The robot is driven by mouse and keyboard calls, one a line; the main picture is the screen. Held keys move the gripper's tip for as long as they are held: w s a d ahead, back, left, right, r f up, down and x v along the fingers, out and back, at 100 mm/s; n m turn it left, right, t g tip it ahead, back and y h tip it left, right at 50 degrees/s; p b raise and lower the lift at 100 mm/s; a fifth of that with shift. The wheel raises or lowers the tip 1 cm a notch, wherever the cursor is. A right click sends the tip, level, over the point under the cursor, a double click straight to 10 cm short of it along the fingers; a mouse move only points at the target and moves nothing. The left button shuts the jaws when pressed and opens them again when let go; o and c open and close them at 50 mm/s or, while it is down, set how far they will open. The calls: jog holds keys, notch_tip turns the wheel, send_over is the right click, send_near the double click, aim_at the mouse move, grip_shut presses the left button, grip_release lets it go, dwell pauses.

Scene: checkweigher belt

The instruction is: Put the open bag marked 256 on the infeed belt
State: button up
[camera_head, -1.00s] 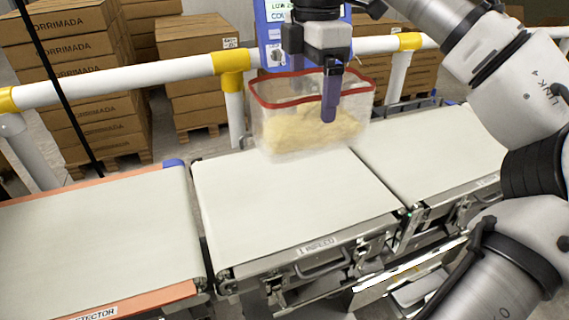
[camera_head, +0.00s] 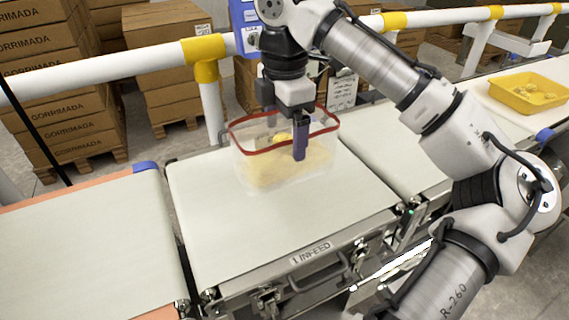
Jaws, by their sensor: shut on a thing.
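A clear open bag (camera_head: 262,172) with a red rim and yellowish contents is upright over the far right part of the infeed belt (camera_head: 240,235). My gripper (camera_head: 299,150) points down and is shut on the bag's rim, with one purple finger in front of the near wall. The other finger is mostly hidden. I cannot tell whether the bag's bottom touches the belt. No number can be read on the bag. The belt's front plate reads "1 INFEED", and its surface is otherwise bare.
A white rail with yellow joints (camera_head: 202,60) runs behind the belts. An orange-edged belt (camera_head: 90,240) lies to the left, and another belt (camera_head: 385,155) to the right. A yellow tray (camera_head: 530,92) stands at far right. Stacked cartons (camera_head: 165,60) are behind the rail.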

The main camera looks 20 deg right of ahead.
jog(key=shift+f, duration=3.6)
jog(key=shift+f, duration=0.1)
jog(key=o, duration=1.2)
notch_tip(320, 180, up, 12)
jog(key=shift+d+r+p, duration=0.1)
jog(key=shift+p, duration=0.2)
